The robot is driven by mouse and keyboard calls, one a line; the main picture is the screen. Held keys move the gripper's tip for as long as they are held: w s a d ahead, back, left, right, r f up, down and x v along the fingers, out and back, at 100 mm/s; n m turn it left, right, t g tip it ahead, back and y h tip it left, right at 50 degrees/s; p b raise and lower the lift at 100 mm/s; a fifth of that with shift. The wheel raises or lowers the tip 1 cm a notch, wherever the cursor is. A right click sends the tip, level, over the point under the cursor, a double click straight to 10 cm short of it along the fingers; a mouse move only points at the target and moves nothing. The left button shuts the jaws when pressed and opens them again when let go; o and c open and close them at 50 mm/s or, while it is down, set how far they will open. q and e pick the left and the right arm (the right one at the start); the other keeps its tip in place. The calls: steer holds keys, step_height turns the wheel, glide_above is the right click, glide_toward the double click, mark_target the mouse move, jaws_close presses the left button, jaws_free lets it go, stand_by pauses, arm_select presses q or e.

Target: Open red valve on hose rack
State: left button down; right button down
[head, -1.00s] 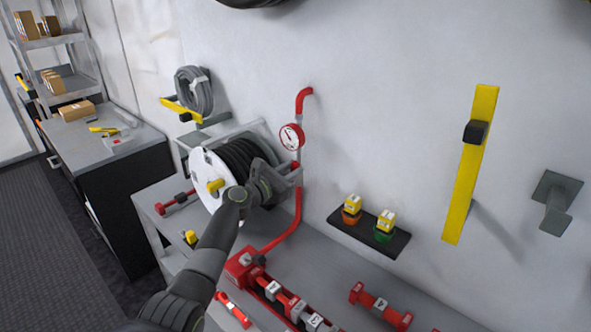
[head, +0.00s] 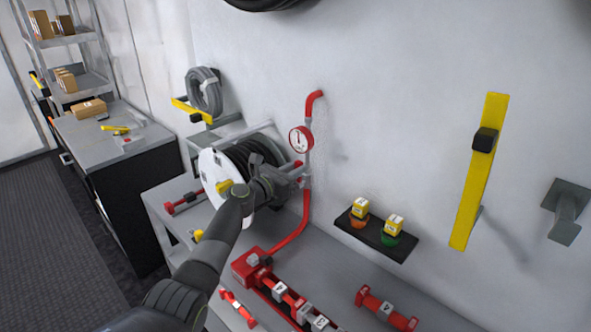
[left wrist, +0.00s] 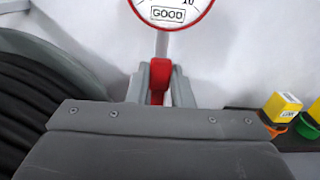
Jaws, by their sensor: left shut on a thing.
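The hose rack is a reel with a white disc (head: 232,195) and coiled black hose (head: 258,158) on the grey bench. A red pipe with a round gauge (head: 300,140) rises beside it. The red valve handle (head: 297,164) sits on this pipe below the gauge. My left gripper (head: 296,174) is at the valve, shut on the handle. In the left wrist view the red handle (left wrist: 158,82) stands between the two grey fingers (left wrist: 158,90), under the gauge reading "GOOD" (left wrist: 168,14). The fingers hide part of the valve. My right gripper is not in view.
A red manifold box (head: 250,266) and several red fittings lie on the bench in front. A black wall shelf (head: 376,240) holds two yellow-topped items to the right. A grey hose coil (head: 204,90) hangs behind the reel.

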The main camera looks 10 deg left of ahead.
arm_select(q)
steer(key=c, duration=1.3)
jaws_free()
steer(key=shift+a, duration=0.1)
steer(key=v, duration=1.7)
steer(key=shift+s+p, duration=0.15)
steer(key=shift+p, duration=0.25)
